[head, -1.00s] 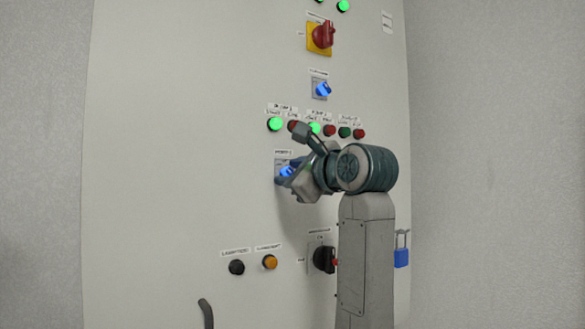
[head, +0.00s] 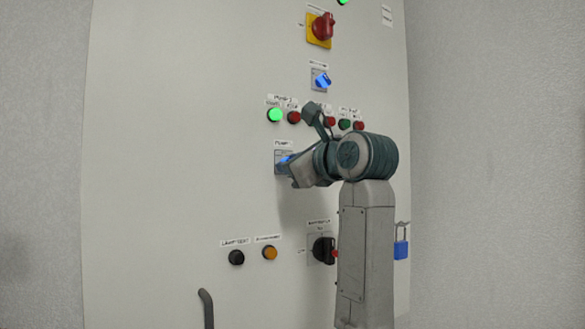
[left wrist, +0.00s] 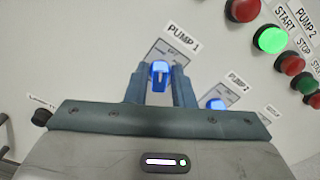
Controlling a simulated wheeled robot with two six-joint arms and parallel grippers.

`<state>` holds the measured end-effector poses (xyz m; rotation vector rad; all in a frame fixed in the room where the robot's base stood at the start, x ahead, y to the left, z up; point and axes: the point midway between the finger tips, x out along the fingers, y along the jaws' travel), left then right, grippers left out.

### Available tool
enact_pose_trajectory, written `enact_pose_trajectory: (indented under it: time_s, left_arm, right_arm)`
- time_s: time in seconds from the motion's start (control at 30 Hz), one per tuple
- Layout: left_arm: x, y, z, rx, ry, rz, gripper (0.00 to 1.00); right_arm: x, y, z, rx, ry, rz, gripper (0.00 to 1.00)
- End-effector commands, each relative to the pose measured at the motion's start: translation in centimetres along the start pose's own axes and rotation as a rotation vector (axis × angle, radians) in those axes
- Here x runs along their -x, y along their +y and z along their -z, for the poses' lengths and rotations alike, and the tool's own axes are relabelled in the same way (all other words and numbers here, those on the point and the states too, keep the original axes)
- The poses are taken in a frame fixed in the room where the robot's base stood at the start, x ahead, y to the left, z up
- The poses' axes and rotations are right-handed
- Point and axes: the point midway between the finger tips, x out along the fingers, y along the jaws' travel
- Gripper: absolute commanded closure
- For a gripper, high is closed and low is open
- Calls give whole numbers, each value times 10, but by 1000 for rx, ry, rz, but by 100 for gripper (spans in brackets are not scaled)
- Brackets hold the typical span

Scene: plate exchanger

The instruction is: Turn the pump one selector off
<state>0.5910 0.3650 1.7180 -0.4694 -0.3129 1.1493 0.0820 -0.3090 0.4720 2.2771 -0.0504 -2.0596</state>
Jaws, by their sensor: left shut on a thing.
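The pump one selector (head: 284,160) is a small glowing blue knob on a grey plate in the panel. Its "PUMP 1" label (left wrist: 184,38) shows in the left wrist view. There the blue knob (left wrist: 159,70) stands between the two fingers of my left gripper (left wrist: 160,84), which are shut on it. In the head view my left gripper (head: 288,166) reaches the selector from the right and hides most of it. The selector's exact pointing is hard to read. My right gripper is in neither view.
A "PUMP 2" blue selector (left wrist: 215,103) sits close beside the fingers in the wrist view. Green and red buttons (head: 275,115) line the panel above my gripper. A red-yellow switch (head: 321,28) and another blue selector (head: 321,79) are higher. The panel's left side is bare.

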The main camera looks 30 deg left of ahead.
Motion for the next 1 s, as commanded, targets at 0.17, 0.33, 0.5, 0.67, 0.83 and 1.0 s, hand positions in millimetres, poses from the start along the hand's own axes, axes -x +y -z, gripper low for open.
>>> enact_pose_trajectory:
  time_s: [0.17, 0.33, 0.5, 0.67, 0.83, 1.0]
  left_arm:
    - [0, 0, 0, -151, -2, 1, 100]
    - [0, -1, 0, -288, -2, 1, 100]
    - [0, -1, -1, -397, -3, 1, 100]
    - [0, -2, -1, -472, -3, 1, 100]
    - [0, -3, -1, -516, -3, 2, 100]
    - [0, -3, -1, -532, -3, 2, 100]
  right_arm:
    - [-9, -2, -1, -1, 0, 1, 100]
    - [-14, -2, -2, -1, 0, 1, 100]
    - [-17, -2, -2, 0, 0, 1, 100]
    - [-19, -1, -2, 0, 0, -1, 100]
    - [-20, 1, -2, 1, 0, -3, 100]
    - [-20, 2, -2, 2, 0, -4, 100]
